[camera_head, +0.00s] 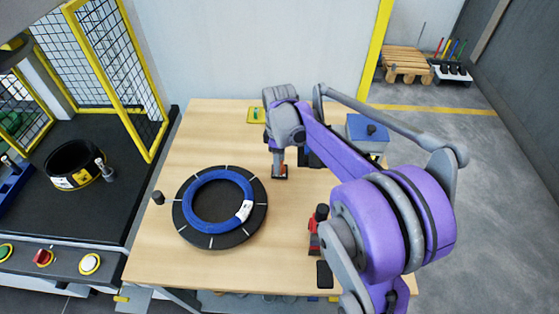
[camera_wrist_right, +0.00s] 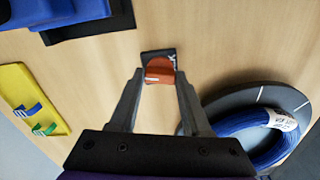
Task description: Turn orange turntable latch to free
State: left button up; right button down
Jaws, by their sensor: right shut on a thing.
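The orange latch (camera_wrist_right: 159,70) sits on a small dark base on the wooden table, beside the black turntable (camera_head: 258,220). In the head view the latch (camera_head: 279,172) shows just below my right gripper (camera_head: 279,164). In the right wrist view my right gripper (camera_wrist_right: 159,82) has its two fingertips on either side of the orange latch, shut on it. A blue coil with a white label (camera_head: 222,176) lies on the turntable, which also shows in the right wrist view (camera_wrist_right: 230,100). My left gripper is not in view.
A blue box (camera_head: 367,130) stands at the back right. A red tool (camera_head: 314,238) and a black knob (camera_head: 158,197) are near the turntable. A fenced machine is at left.

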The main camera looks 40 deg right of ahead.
jog(key=shift+n, duration=1.1)
jog(key=shift+c, duration=1.8)
grip_release()
notch_tip(320, 180, up, 11)
jog(key=shift+p, duration=0.4)
jog(key=shift+f, duration=0.1)
